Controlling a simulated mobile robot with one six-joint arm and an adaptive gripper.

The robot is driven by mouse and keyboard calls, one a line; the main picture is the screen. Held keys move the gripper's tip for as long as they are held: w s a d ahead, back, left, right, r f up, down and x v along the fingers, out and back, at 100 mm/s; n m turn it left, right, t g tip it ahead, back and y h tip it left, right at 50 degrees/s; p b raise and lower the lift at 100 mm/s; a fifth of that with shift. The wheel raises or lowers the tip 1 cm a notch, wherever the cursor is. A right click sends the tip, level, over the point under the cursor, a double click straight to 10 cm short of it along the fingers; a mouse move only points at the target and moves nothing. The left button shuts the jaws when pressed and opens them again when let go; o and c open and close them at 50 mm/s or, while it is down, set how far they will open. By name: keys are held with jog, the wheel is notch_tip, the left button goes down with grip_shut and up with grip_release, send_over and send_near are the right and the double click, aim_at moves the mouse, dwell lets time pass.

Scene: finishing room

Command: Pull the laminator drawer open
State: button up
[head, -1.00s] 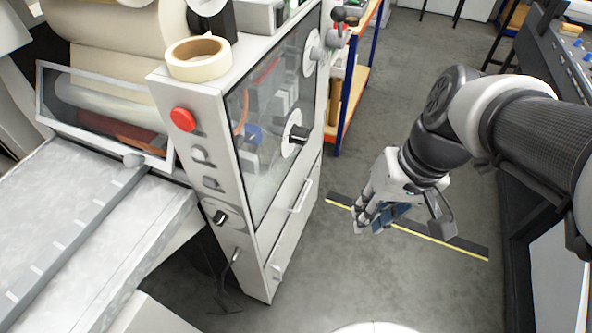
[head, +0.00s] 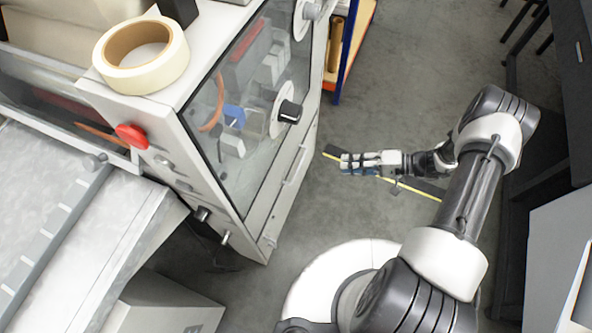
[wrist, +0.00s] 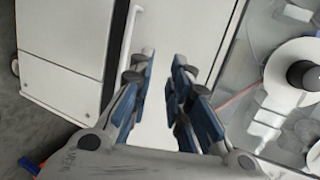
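The laminator (head: 160,120) is a tall light-grey machine with a clear side window. Below the window is a pale drawer front (head: 276,212) with a light bar handle (head: 297,164). My gripper (head: 343,163) is to the right of the handle, pointing left toward it, with a gap between. In the wrist view, the handle (wrist: 131,32) lies just beyond the left fingertip, on the left part of the pale panel (wrist: 185,30). My gripper's blue-padded fingers (wrist: 160,65) are apart with nothing between them. The drawer appears closed.
A roll of tape (head: 140,55) sits on top of the laminator, above a red button (head: 132,136). A black dial (head: 289,111) sticks out from the window. Grey floor (head: 410,90) is clear behind my gripper. A dark bench stands at the right edge.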

jog(key=s+a+f+m+t+y, duration=0.1)
jog(key=s+f+m+t, duration=0.15)
jog(key=f, duration=0.65)
jog(key=b, duration=0.3)
send_near(296, 173)
jog(key=shift+n+t, duration=0.35)
jog(key=shift+t, duration=0.1)
jog(key=x, duration=1)
jog(key=shift+s+a+f, duration=0.1)
jog(key=shift+s+f, duration=0.1)
jog(key=shift+f, duration=0.2)
grip_shut()
